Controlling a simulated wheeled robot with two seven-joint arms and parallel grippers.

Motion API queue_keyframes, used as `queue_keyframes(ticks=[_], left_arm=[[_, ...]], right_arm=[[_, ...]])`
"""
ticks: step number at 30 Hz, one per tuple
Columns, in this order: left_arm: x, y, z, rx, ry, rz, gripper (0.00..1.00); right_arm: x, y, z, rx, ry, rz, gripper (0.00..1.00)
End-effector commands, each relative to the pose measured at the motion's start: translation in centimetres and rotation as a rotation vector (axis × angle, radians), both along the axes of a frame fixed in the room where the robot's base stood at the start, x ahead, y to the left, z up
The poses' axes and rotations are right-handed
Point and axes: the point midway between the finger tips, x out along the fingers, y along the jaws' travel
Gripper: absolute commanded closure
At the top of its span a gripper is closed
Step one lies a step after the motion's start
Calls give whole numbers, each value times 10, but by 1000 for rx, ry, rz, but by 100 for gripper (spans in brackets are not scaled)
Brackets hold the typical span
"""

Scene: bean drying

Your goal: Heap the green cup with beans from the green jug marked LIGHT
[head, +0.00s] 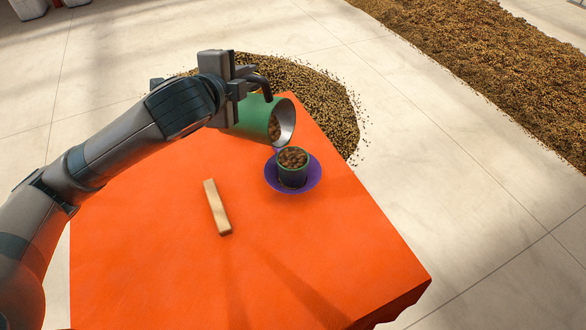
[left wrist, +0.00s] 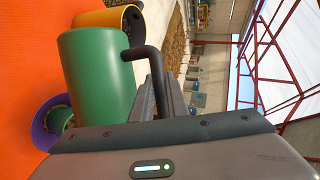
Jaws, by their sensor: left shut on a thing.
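My left gripper (head: 246,84) is shut on the dark handle of the green jug (head: 248,119). The jug is tipped on its side, its mouth facing right and down, with brown beans visible inside. The green cup (head: 293,176) stands upright on a purple saucer (head: 313,182), just below and right of the jug's mouth. Beans fill the cup to about its rim. No falling beans are visible. In the left wrist view the jug (left wrist: 98,75) and its handle (left wrist: 158,85) show, with part of the saucer (left wrist: 43,128) beyond. No LIGHT marking is visible. My right gripper is out of view.
A wooden stick (head: 217,207) lies on the orange table (head: 310,250), left of the saucer. A yellow-orange container (left wrist: 108,18) stands beyond the jug in the left wrist view. The table's front is clear. Beans lie heaped on the floor (head: 325,98) behind the table.

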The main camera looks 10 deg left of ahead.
Motion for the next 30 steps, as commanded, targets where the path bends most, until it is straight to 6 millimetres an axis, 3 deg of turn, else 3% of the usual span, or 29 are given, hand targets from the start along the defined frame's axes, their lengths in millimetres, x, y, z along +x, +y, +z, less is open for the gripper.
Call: queue_keyframes(ticks=[7, 20, 30], left_arm=[[8, 21, -7, -140, 54, 3, 100], [9, 23, -8, -173, 66, 0, 100], [15, 39, -32, -311, 126, 4, 100]], right_arm=[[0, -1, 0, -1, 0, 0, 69], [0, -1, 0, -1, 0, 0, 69], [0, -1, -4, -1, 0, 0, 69]])
